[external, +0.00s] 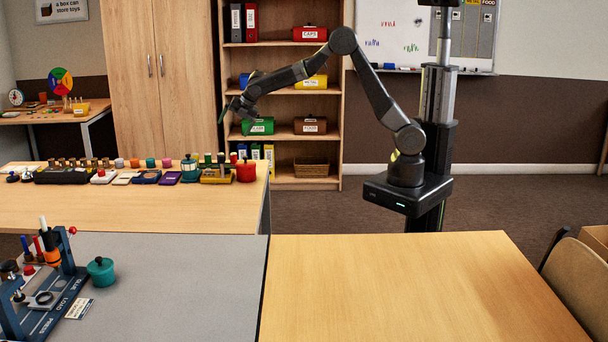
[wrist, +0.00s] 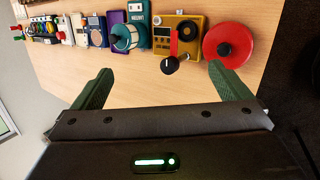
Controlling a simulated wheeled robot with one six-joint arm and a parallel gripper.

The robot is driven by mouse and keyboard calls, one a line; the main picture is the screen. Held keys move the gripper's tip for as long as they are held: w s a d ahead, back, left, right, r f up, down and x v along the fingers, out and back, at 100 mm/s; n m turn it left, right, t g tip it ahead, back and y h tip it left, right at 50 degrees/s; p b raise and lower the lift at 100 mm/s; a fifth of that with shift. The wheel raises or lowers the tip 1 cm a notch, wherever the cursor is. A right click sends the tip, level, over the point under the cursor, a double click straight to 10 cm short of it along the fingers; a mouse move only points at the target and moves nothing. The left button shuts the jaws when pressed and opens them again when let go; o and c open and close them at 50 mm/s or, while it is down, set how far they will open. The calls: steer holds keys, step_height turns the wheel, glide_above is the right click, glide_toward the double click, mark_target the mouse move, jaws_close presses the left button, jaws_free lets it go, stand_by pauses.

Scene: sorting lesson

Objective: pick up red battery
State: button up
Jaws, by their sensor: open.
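A red upright piece with a black end, likely the red battery (wrist: 184,47), shows in the wrist view on or beside a yellow device (wrist: 160,38). I cannot tell whether it sits in the device. My gripper (wrist: 163,82) is open with green fingers, and nothing is between them. The red piece is beyond the fingertips, slightly right of the middle. In the external view my gripper (external: 236,108) is in the air above the right end of the row of devices. The yellow device (external: 216,176) stands there, with small upright pieces around it.
A red round pot (external: 246,172) with a black knob stands right of the yellow device, close to the table's end. A teal device (external: 190,170) stands on its left. Several other devices line the wooden table (external: 130,210). The table's front strip is clear.

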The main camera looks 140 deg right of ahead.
steer(key=c, duration=0.8)
steer(key=m+y+b, duration=0.2)
steer(key=m+y, duration=0.1)
steer(key=m, duration=1.4)
glide_toward(233, 158)
steer(key=shift+t, duration=0.3)
steer(key=d+f, duration=0.2)
steer(key=f, duration=0.1)
steer(key=d+f, duration=0.1)
steer(key=f, duration=0.1)
steer(key=shift+a+p+x, duration=0.15)
steer(key=shift+p+x, duration=0.15)
steer(key=shift+x, duration=0.95)
steer(key=shift+a+p+x, duration=0.2)
steer(key=shift+p+x, duration=0.05)
steer(key=shift+x, duration=1)
